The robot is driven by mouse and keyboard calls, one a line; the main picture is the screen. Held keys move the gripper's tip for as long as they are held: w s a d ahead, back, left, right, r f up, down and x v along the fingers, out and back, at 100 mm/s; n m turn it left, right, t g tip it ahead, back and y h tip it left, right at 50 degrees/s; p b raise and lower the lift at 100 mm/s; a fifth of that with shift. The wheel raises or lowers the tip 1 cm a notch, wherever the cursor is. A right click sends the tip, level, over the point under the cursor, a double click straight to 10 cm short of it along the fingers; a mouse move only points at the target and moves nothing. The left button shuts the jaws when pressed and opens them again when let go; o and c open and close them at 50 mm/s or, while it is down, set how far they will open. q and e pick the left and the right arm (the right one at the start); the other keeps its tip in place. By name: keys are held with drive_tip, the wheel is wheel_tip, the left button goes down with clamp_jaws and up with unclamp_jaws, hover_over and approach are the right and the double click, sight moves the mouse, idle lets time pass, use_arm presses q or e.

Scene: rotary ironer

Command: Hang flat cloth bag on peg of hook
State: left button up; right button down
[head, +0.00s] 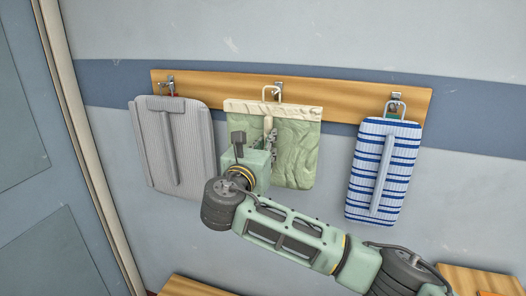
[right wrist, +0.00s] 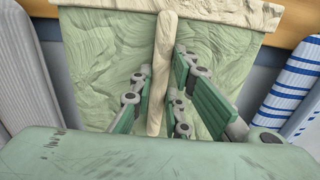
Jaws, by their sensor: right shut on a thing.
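The flat cloth bag (head: 300,151) is pale green with a cream top band and a cream upright strip down its front. It hangs upright in front of the wooden rail, and its wire loop (head: 271,90) is at the middle metal hook (head: 279,89). I cannot tell whether the loop is around the peg or just in front of it. My right gripper (head: 269,140) is shut on the bag's strip. In the right wrist view the fingers (right wrist: 163,72) stand on both sides of the strip, with the bag (right wrist: 108,55) behind. My left gripper is not in view.
A grey striped bag (head: 172,145) hangs on the left hook, and a blue-and-white striped bag (head: 382,170) on the right hook. The wooden rail (head: 230,88) runs along the wall. A blue-grey door (head: 40,150) is at the left. Wooden surfaces show at the bottom.

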drive_tip(key=shift+b+x, duration=0.4)
drive_tip(key=shift+x, duration=0.65)
drive_tip(key=shift+w+d+f, duration=0.1)
drive_tip(key=shift+w+f, duration=0.35)
drive_tip(key=shift+f, duration=0.1)
drive_tip(key=shift+w+f, duration=0.1)
drive_tip(key=shift+f, duration=0.2)
drive_tip(key=c, duration=1.6)
unclamp_jaws()
